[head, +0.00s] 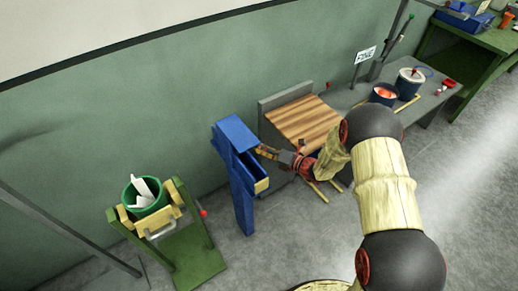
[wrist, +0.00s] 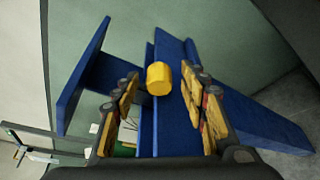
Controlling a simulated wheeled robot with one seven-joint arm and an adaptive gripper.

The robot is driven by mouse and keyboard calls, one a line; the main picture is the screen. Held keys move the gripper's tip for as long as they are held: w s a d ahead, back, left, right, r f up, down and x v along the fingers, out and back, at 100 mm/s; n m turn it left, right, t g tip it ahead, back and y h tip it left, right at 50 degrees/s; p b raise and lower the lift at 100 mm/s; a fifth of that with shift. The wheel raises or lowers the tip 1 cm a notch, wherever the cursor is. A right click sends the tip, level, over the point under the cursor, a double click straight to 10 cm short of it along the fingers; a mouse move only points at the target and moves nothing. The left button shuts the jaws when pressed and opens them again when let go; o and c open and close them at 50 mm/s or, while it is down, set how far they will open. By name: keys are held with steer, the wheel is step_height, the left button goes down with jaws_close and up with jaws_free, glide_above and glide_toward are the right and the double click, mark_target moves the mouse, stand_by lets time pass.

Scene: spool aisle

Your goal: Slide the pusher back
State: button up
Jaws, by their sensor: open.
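A blue stand (head: 236,170) with an upright post and a channel-like arm stands left of the wooden-topped bench. A yellow part (head: 261,185) shows at the channel's near end; I cannot tell whether it is the pusher. In the wrist view a short yellow cylinder (wrist: 159,78), perhaps the pusher's knob, stands out from the blue frame (wrist: 172,50). My gripper (head: 262,152) is at the stand's right side, below its top. In the wrist view my gripper (wrist: 160,82) is open, with the yellow cylinder between its fingers and a gap on both sides.
A green stand (head: 195,250) with a green bucket (head: 150,200) holding white pieces is at the left. A bench with a striped wooden board (head: 303,118) is behind my arm, with pots (head: 408,85) farther right. A green table (head: 480,45) is at the far right. Grey floor lies open at the right.

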steer(key=shift+w+a, duration=0.15)
steer(key=shift+a, duration=0.05)
steer(key=shift+c, duration=0.6)
jaws_close()
